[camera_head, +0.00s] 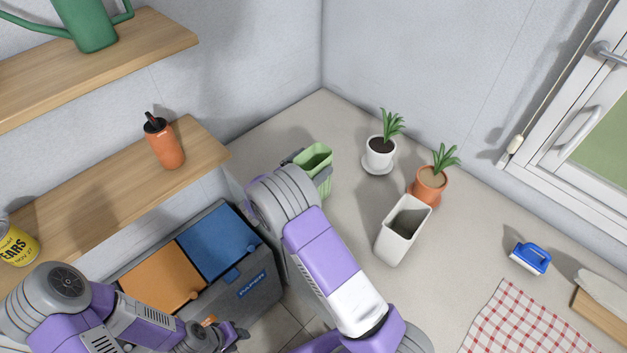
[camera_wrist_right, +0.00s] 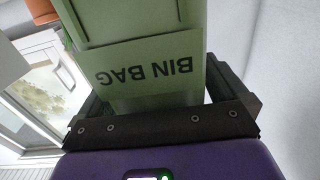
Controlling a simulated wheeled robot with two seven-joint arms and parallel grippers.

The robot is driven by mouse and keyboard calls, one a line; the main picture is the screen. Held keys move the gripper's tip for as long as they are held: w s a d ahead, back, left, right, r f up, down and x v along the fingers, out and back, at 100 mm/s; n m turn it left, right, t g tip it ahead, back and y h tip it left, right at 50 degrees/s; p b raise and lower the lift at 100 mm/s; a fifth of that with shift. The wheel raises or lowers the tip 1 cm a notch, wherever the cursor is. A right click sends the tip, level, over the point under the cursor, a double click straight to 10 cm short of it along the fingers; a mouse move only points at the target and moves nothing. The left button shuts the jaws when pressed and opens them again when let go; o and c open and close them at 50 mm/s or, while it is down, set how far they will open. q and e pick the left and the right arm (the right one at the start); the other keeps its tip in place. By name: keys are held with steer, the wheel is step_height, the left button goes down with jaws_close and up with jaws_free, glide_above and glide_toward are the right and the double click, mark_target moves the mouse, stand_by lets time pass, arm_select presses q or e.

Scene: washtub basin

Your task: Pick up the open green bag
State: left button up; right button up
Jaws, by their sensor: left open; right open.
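The open green bag (camera_head: 318,160) stands upright on the counter near the wall corner, its top open, its lower left side hidden by my right arm. In the right wrist view the green bag (camera_wrist_right: 140,26) fills the upper middle, with an upside-down "BIN BAG" label. My right gripper (camera_wrist_right: 165,90) is open, with one finger on each side of the bag. I cannot tell whether the fingers touch it. In the head view only a dark bit of this gripper shows beside the bag. My left gripper (camera_head: 232,336) is open, low in the view, far from the bag.
A white potted plant (camera_head: 379,156) and a terracotta potted plant (camera_head: 430,182) stand right of the bag. A white rectangular container (camera_head: 402,232) is nearer. A wooden shelf (camera_head: 100,195) with an orange bottle (camera_head: 164,145) and a grey sorting bin (camera_head: 250,287) are left.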

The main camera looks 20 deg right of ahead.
steer(key=shift+a, duration=0.1)
steer(key=c, duration=1.2)
